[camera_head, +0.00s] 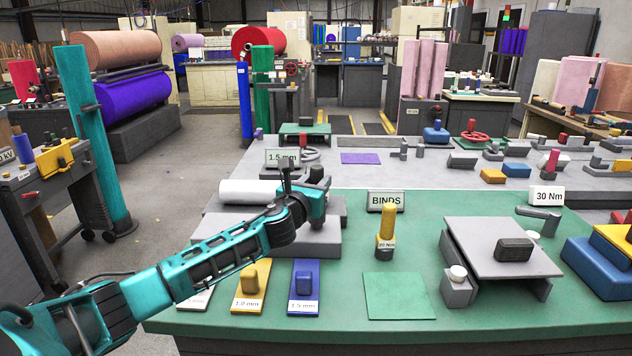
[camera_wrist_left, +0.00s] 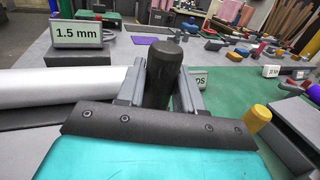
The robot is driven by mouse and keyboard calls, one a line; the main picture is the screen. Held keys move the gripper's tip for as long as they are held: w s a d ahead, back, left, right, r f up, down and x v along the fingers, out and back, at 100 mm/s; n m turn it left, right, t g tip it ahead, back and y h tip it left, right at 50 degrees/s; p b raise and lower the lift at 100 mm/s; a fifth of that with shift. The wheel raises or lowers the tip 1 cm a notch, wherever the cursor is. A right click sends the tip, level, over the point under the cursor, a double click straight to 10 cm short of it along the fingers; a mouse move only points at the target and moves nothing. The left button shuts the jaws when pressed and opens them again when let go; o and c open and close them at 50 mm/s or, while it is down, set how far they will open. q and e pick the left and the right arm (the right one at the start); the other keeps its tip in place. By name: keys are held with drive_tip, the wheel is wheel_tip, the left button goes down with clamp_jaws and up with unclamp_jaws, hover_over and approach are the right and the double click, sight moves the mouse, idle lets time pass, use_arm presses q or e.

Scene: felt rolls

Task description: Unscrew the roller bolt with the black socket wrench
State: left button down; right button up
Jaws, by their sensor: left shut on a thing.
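My left gripper (camera_head: 291,178) is above the grey stand (camera_head: 240,222) at the right end of the pale metal roller (camera_head: 247,192). In the left wrist view its two grey fingers (camera_wrist_left: 160,92) are shut on an upright black cylindrical handle (camera_wrist_left: 163,72), which looks like the black socket wrench. The lower end of the handle and the roller bolt are hidden behind the gripper. The roller also shows in the left wrist view (camera_wrist_left: 50,88), left of the fingers. My right gripper is in neither view.
A "1.5 mm" sign (camera_head: 282,157) stands behind the roller, and a "BINDS" sign (camera_head: 386,201) to the right. A yellow-handled "20 Nm" tool (camera_head: 386,230) stands upright on the green bench top. Yellow (camera_head: 250,286) and blue (camera_head: 304,284) thickness blocks lie in front. A green square (camera_head: 398,296) lies flat.

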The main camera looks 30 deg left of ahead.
sight(316, 167)
use_arm(q)
drive_tip(key=shift+f, duration=0.25)
drive_tip(key=shift+r+p, duration=0.65)
drive_tip(key=shift+r, duration=3.15)
